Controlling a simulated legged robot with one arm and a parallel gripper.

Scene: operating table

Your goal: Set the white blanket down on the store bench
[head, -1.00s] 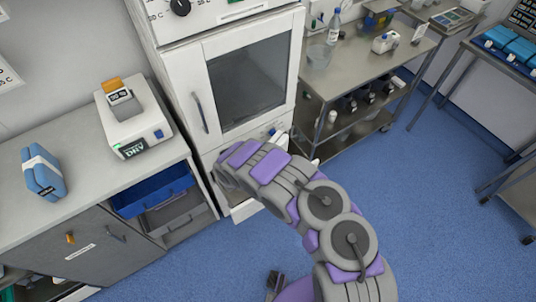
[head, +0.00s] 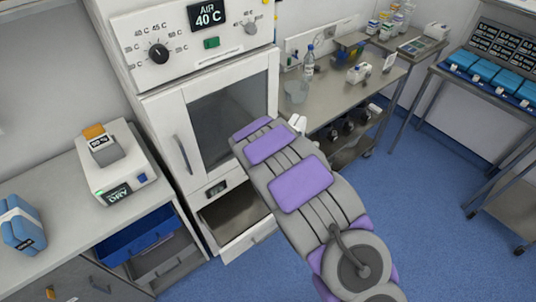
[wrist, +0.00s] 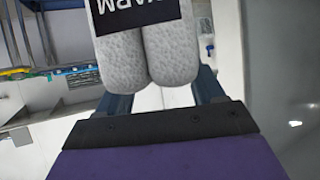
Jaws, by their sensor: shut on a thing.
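The white blanket (wrist: 172,50) is a pair of speckled pale rolls with a dark "WARM" label, upside down in the wrist view. My gripper (wrist: 162,95) is shut on it, with a dark finger at each side. In the head view my arm reaches toward the warming cabinet and hides most of the gripper; a small white part (head: 298,123) shows past its end. No bench in view is labelled as the store bench. A steel bench (head: 335,92) stands right of the cabinet, and a grey counter (head: 65,195) stands at left.
The cabinet (head: 160,110) reads "AIR 40 C"; its glass door is closed and its lower drawer (head: 235,215) is open. The steel bench holds a bottle (head: 308,62) and a clear beaker (head: 296,90). A blue bundle (head: 20,225) lies on the counter. Blue floor is open at right.

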